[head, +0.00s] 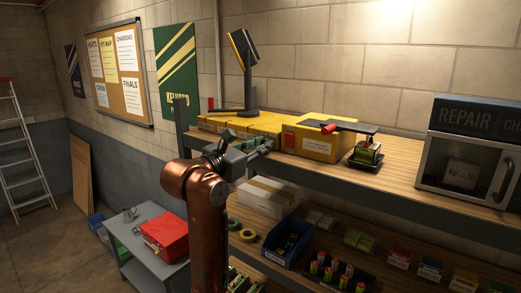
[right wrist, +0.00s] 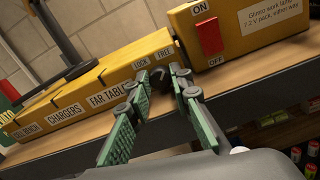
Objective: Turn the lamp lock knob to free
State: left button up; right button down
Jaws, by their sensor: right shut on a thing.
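The lamp lock knob (right wrist: 160,79) is a small dark knob on the front of a yellow box, just below the words LOCK and FREE in the right wrist view. My right gripper (right wrist: 161,82) has its fingertips closed on it from both sides. The fingers partly hide the knob, so I cannot tell which word it points to. In the head view my right gripper (head: 262,146) reaches the front of the yellow lamp base (head: 255,124), and the knob is hidden there. The lamp (head: 243,48) stands tilted on a dark post. My left gripper is not in view.
A red ON switch (right wrist: 209,37) sits on the yellow box right of the knob. The wooden shelf edge (right wrist: 240,86) runs close below my gripper. A red-handled lever (head: 330,128) over a battery and a repair cabinet (head: 465,150) stand to the right.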

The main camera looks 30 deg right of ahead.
jog(key=shift+m, duration=0.3)
jog(key=c, duration=1.7)
grip_release()
jog(key=shift+c, duration=0.2)
jog(key=v, duration=1.2)
jog(key=shift+d+f, duration=0.1)
